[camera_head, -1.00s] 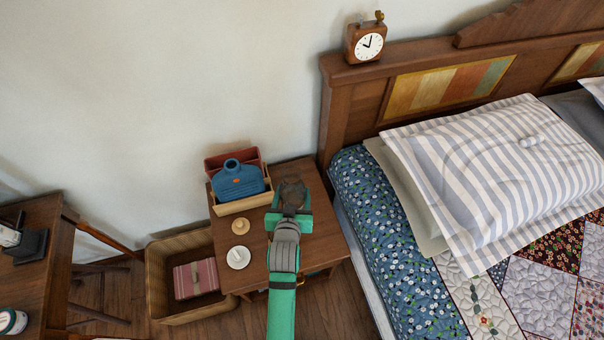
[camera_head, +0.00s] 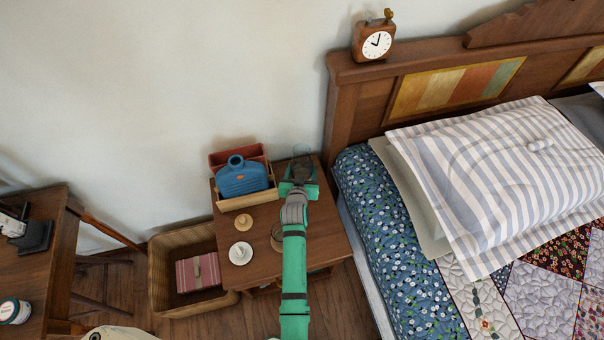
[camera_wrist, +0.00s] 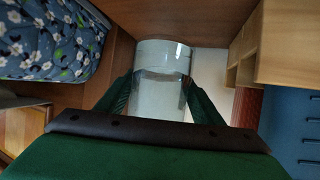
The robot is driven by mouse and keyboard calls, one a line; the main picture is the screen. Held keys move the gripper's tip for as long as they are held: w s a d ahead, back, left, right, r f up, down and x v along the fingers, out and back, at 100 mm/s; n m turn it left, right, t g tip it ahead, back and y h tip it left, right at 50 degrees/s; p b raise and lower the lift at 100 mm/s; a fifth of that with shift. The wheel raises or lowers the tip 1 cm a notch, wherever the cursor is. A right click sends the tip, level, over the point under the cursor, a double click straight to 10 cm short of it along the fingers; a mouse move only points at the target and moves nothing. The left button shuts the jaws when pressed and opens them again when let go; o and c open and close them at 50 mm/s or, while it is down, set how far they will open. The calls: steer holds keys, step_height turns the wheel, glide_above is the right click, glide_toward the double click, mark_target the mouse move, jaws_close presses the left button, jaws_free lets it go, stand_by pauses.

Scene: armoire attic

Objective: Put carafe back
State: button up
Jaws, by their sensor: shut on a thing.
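A clear glass carafe (camera_head: 302,153) is at the back right of the wooden nightstand (camera_head: 318,232), near the wall. It shows in the wrist view (camera_wrist: 160,92) upright between the two green fingers, with what looks like water inside. My gripper (camera_head: 299,184) is shut on it, with a finger touching each side. I cannot tell whether its base rests on the nightstand top. A round brown item (camera_head: 277,238) on the nightstand is partly hidden by my arm.
A wooden organiser (camera_head: 248,200) with a blue hot-water bottle (camera_head: 242,177) stands left of the carafe. A small tan lidded item (camera_head: 243,222) and a white cup (camera_head: 240,253) sit in front. The bed (camera_head: 385,230) is close on the right.

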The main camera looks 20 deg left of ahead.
steer(key=shift+w+a+f, duration=0.1)
steer(key=shift+w+f, duration=0.2)
steer(key=shift+w, duration=0.1)
steer(key=shift+f, duration=1.6)
steer(key=shift+f, duration=0.1)
steer(key=o, duration=1.6)
steer(key=shift+f, duration=0.1)
steer(key=shift+o, duration=0.2)
